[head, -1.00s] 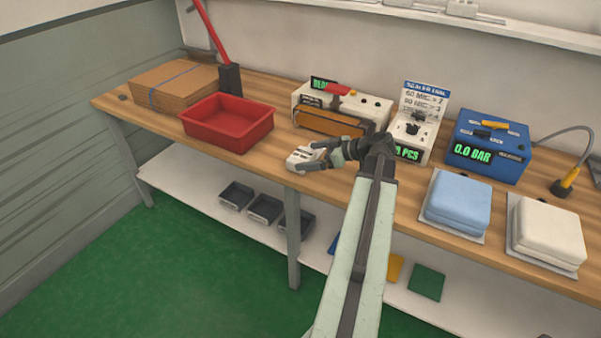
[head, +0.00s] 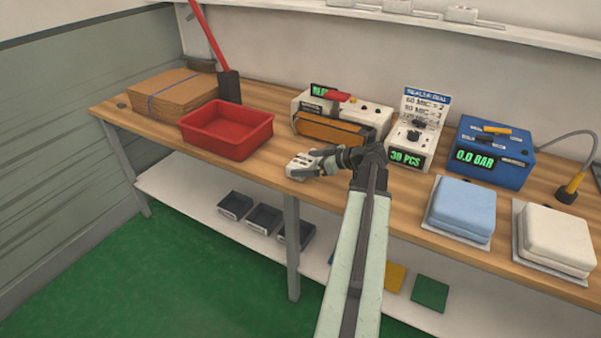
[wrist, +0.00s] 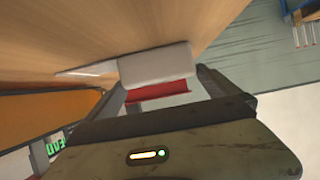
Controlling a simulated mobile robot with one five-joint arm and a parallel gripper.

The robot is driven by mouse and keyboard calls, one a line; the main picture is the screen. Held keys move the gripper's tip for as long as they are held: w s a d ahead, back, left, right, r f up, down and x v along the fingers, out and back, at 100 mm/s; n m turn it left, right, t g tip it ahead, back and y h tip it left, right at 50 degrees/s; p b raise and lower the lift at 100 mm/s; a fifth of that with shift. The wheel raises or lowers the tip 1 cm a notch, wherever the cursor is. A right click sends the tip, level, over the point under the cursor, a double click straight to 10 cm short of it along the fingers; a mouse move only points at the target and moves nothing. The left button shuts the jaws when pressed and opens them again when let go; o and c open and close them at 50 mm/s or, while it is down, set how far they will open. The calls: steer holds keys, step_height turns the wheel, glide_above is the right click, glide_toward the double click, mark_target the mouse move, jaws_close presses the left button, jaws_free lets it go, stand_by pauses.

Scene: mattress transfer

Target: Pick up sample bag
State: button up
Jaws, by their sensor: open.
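The sample bag appears to be the small white packet with dark marks (head: 302,165) on the bench's front edge, in front of the orange-fronted machine. My gripper (head: 319,163) reaches it from the right, low over the bench top. In the wrist view the pale block (wrist: 157,64) lies between and just beyond the tips of my open gripper (wrist: 160,82). A red strip (wrist: 160,92) shows beside the block; I cannot tell whether it belongs to it. Contact between fingers and bag cannot be made out.
A red tray (head: 226,133) stands left of the bag, with a cardboard stack (head: 172,92) beyond it. The orange-fronted machine (head: 330,129) is close behind my gripper. A counter unit (head: 408,155), a blue box (head: 490,150) and blue (head: 462,207) and white pads (head: 555,238) are at right.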

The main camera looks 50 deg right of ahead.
steer(key=c, duration=1.4)
steer(key=shift+o, duration=0.2)
steer(key=shift+r, duration=0.15)
